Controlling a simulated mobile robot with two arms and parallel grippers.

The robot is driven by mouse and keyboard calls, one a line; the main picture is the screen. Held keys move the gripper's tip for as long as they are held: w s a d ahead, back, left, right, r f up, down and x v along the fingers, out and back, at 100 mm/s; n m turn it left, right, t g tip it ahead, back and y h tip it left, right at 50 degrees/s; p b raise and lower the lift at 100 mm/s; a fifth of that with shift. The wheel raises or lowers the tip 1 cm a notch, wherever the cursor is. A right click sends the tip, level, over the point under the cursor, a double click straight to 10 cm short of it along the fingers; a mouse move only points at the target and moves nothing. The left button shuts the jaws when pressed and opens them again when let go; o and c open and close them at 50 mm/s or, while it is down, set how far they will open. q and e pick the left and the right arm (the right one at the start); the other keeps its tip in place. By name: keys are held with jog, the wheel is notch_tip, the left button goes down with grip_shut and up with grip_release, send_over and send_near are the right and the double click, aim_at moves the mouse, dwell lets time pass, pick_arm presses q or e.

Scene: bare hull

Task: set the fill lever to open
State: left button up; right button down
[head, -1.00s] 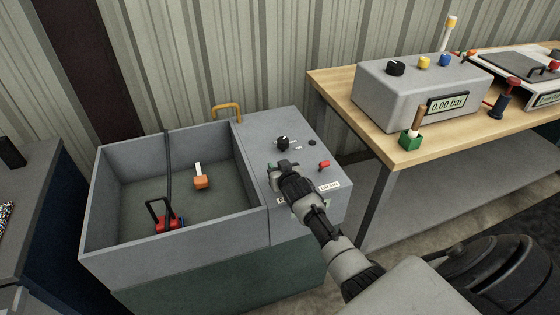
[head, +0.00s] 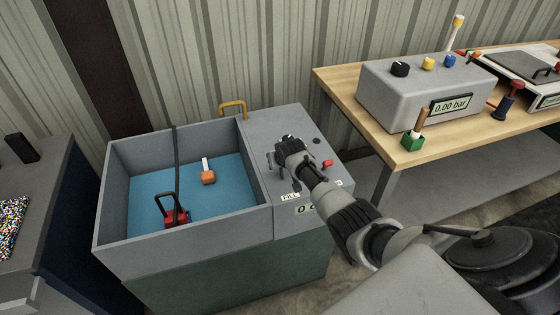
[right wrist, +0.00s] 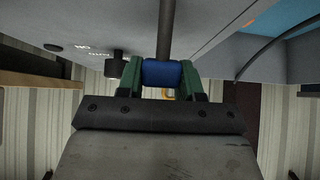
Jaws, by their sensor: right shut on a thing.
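My right gripper (head: 283,150) is over the grey control panel (head: 272,118) on the right side of the tank. In the right wrist view its green fingers (right wrist: 161,76) are shut on the blue grip of the fill lever (right wrist: 161,73), whose grey rod runs up out of the picture. In the head view the arm and gripper hide the lever; the FILL label (head: 290,196) shows below. The tank (head: 180,252) has a blue surface, like water, across its bottom (head: 233,185). My left gripper is not in view.
An orange-headed item (head: 208,177) and a red item with a black handle (head: 175,217) are in the tank. A wooden bench (head: 350,92) stands right.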

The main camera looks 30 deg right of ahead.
dwell(0.3)
jog(key=c, duration=0.7)
grip_release()
jog(key=shift+r, duration=0.1)
